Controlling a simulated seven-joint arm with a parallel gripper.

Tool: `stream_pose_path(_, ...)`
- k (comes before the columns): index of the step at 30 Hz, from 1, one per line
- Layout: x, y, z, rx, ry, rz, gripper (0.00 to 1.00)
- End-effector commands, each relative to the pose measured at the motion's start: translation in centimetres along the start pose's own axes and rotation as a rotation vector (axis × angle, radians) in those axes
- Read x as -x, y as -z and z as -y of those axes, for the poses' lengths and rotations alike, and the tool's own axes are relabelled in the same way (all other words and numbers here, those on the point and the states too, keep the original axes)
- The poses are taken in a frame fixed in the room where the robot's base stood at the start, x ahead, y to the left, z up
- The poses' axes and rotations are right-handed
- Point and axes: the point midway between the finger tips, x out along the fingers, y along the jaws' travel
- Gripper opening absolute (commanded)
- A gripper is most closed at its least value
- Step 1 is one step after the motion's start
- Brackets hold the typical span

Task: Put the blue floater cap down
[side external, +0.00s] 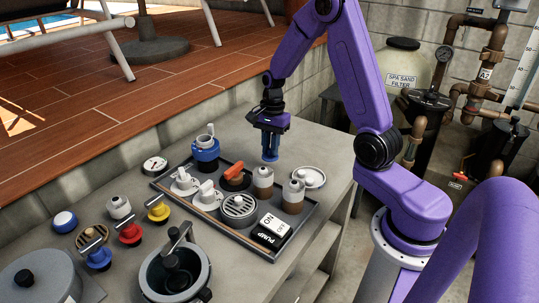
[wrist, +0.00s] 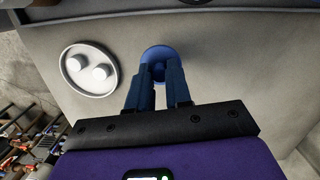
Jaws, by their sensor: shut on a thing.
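My gripper (side external: 271,146) points straight down over the grey counter, beyond the tray's back edge. It is shut on the blue floater cap (side external: 270,159), whose round blue disc shows just below the fingers. In the wrist view the cap (wrist: 158,53) is a blue disc with its middle between the fingertips (wrist: 160,76), which cover part of it. The cap is at or just above the counter; I cannot tell whether it touches.
The dark-rimmed tray (side external: 299,238) holds white valves, an orange-handled part, a round grate, brownish jars and a pump switch (side external: 271,230). A white dish (wrist: 112,80) with two white knobs lies left of the cap in the wrist view. Bare counter (wrist: 230,65) lies right of it.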

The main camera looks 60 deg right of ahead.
Motion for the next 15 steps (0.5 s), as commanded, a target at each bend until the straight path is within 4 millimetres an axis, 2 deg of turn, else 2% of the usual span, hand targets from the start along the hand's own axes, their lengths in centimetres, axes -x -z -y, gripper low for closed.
stream_pose_path(9, -3.3, 0.6, 0.4, 0.000, -0.002, 0.001, 0.00)
stream_pose_path(15, -3.5, 0.6, 0.5, 0.000, 0.001, 0.000, 0.00)
